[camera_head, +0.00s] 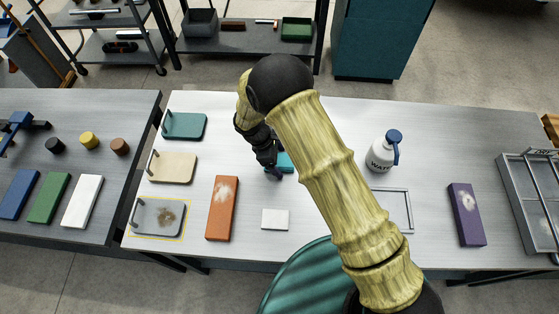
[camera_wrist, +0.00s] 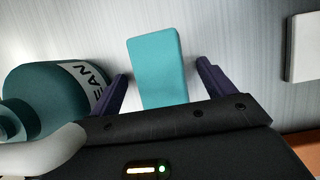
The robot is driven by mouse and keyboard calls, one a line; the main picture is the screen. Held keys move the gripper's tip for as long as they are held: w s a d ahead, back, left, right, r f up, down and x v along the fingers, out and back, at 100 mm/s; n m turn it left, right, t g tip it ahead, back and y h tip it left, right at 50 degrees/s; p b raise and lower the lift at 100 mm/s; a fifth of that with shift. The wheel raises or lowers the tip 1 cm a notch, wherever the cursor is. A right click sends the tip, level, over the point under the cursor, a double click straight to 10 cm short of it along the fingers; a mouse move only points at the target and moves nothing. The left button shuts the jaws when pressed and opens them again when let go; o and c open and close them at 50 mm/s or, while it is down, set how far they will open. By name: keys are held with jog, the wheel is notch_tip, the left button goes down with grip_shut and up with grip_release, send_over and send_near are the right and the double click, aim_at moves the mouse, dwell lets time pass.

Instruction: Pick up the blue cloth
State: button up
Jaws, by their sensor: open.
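The blue cloth (camera_wrist: 158,66) is a flat teal-blue block on the grey table in the wrist view. In the head view, a small teal part of it (camera_head: 287,162) shows beside my gripper; my arm hides the rest. My gripper (camera_wrist: 162,74) is open, with one dark purple finger on each side of the cloth and a gap at both sides. It points down at the table in the head view (camera_head: 274,172).
A teal bottle (camera_wrist: 45,102) lettered "EAN" stands close beside the left finger. A white pad (camera_head: 275,219), an orange block (camera_head: 222,207), a white-blue bottle (camera_head: 383,151) and a purple block (camera_head: 466,214) are on the table. Several trays (camera_head: 184,126) stand at left.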

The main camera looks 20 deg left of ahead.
jog(key=shift+f, duration=0.2)
jog(key=c, duration=1.1)
jog(key=shift+o, duration=0.2)
jog(key=shift+r, duration=0.1)
jog(key=shift+r, duration=0.15)
jog(key=shift+r+b, duration=0.35)
jog(key=shift+b, duration=0.2)
jog(key=a+b, duration=0.1)
jog(key=a, duration=0.1)
jog(key=s+a+b, duration=0.1)
jog(key=a, duration=0.2)
jog(key=s+a+b, duration=0.1)
jog(key=a, duration=0.1)
jog(key=shift+s+a, duration=0.15)
jog(key=shift+a, duration=0.05)
notch_tip(320, 180, up, 14)
jog(key=b, duration=0.2)
jog(key=shift+a, duration=0.15)
jog(key=shift+r, duration=0.1)
